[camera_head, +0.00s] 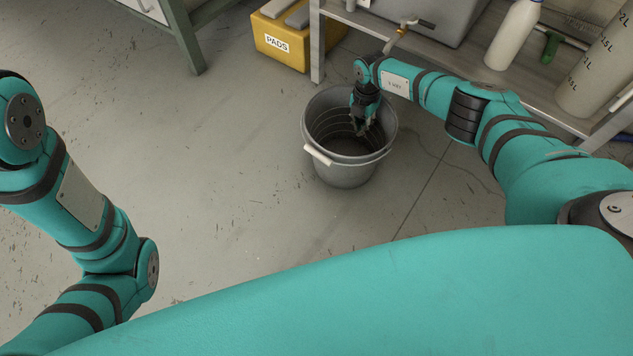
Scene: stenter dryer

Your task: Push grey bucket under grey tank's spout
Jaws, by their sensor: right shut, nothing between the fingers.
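The grey bucket (345,173) stands upright on the floor near the middle of the view, with a white handle grip on its front left side. My right gripper (362,128) points down into the bucket's mouth, shut and empty; I cannot tell whether it touches the inner wall. The grey tank (440,17) sits on a bench at the top right, partly cut off by the frame. Its spout (399,33), a brass tap with a dark lever, juts over the bench's front edge, behind and right of the bucket. My left arm is at the left; its gripper is out of view.
A yellow box (290,45) labelled PADS stands beside the bench leg (317,45). The bench (470,62) also holds a white bottle (514,35), a green-handled tool (551,46) and a graduated cylinder (597,70). The floor left of the bucket is clear.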

